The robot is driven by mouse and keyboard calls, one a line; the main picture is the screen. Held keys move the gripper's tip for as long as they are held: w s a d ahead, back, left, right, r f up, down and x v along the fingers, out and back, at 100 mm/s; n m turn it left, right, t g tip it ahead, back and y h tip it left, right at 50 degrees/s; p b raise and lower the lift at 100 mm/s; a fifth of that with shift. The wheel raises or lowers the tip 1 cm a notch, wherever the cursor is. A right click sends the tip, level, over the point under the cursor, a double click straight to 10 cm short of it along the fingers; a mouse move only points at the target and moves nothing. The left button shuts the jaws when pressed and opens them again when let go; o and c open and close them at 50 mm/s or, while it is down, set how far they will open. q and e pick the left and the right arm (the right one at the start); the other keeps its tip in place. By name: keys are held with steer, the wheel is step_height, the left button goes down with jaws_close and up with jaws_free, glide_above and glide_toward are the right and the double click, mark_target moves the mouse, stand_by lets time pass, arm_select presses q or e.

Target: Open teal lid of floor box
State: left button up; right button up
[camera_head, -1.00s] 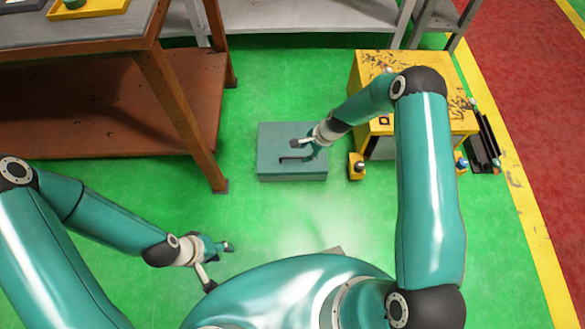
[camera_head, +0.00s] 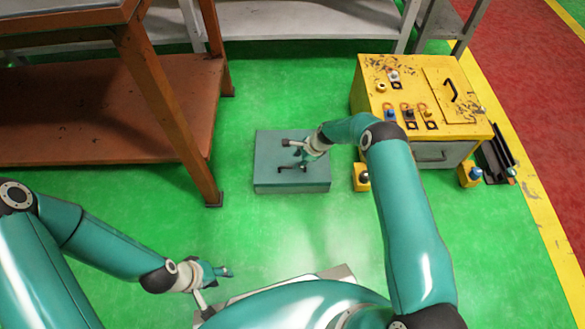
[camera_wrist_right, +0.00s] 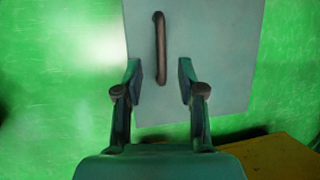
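The floor box (camera_head: 270,180) stands on the green floor, its teal lid (camera_head: 272,148) lying flat and closed, with a dark bar handle (camera_head: 291,168) on top. The lid also fills the middle of the right wrist view (camera_wrist_right: 215,50), with the handle (camera_wrist_right: 160,48) upright in the picture. My right gripper (camera_head: 296,156) is over the lid close to the handle. In the wrist view its fingers (camera_wrist_right: 160,82) are spread, with the handle's near end between or just beyond them; I cannot tell whether they touch it. My left gripper (camera_head: 217,287) is low at the left, away from the box; its fingers look spread.
A yellow cabinet (camera_head: 440,95) with switches and a handle stands right of the box, with small yellow blocks (camera_head: 361,176) beside it. An orange-brown workbench (camera_head: 165,100) stands at the left, its leg near the box. Green floor in front of the box is clear.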

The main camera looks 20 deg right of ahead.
mark_target(290, 167)
steer(key=b+x, duration=0.2)
steer(key=x, duration=0.4)
steer(key=shift+w+a+f+b, duration=0.1)
steer(key=shift+w+f+b, duration=0.05)
steer(key=shift+f+b, duration=0.2)
steer(key=shift+r, duration=0.1)
jaws_close()
